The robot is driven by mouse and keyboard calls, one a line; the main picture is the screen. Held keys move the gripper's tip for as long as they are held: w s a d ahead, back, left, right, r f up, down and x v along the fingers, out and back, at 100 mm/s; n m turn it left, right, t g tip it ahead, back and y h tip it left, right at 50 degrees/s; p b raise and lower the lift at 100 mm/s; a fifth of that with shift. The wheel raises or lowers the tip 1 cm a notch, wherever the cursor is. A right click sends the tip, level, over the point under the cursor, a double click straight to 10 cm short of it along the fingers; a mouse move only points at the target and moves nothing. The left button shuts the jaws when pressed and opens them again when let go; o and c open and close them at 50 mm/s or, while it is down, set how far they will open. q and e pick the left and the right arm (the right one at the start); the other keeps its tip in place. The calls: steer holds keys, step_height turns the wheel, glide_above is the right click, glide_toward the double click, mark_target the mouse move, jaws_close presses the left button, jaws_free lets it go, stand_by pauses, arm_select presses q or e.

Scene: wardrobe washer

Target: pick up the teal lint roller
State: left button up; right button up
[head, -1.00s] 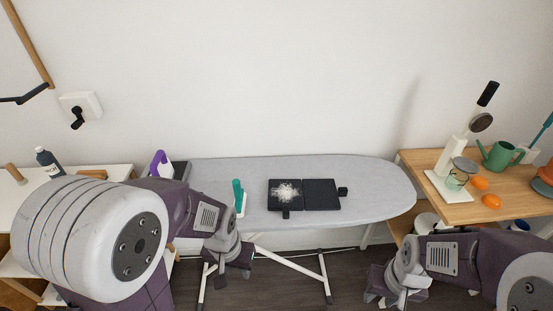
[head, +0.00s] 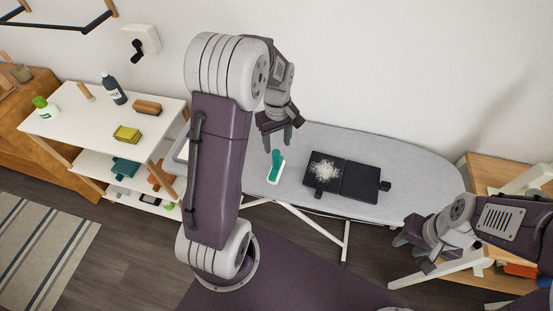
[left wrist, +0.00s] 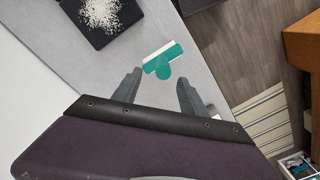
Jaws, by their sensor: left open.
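A white shelf (head: 70,125) with bottles, a brush and folded cloths stands left. A wooden table (head: 490,170) stands right. A striped rug (head: 45,255) lies on the floor.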

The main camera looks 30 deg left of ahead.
mark_target(277, 152)
arm_select(q)
steer(key=shift+s+f, duration=0.2)
steer(key=shift+f, duration=0.05)
steer(key=shift+s+d+f, duration=0.1)
steer(key=shift+s+f, duration=0.1)
steer(key=shift+f, duration=0.4)
steer(key=shift+s+f, duration=0.15)
steer(key=shift+f, duration=0.4)
steer(key=shift+w+f, duration=0.1)
steer(key=shift+f, duration=0.25)
steer(key=shift+w+f, duration=0.15)
step_height(277, 152, down, 5)
steer(key=shift+r+p, duration=0.1)
steer(key=shift+p, duration=0.45)
jaws_close()
arm_select(e)
steer(key=shift+s+r, duration=0.35)
steer(key=shift+r, duration=0.25)
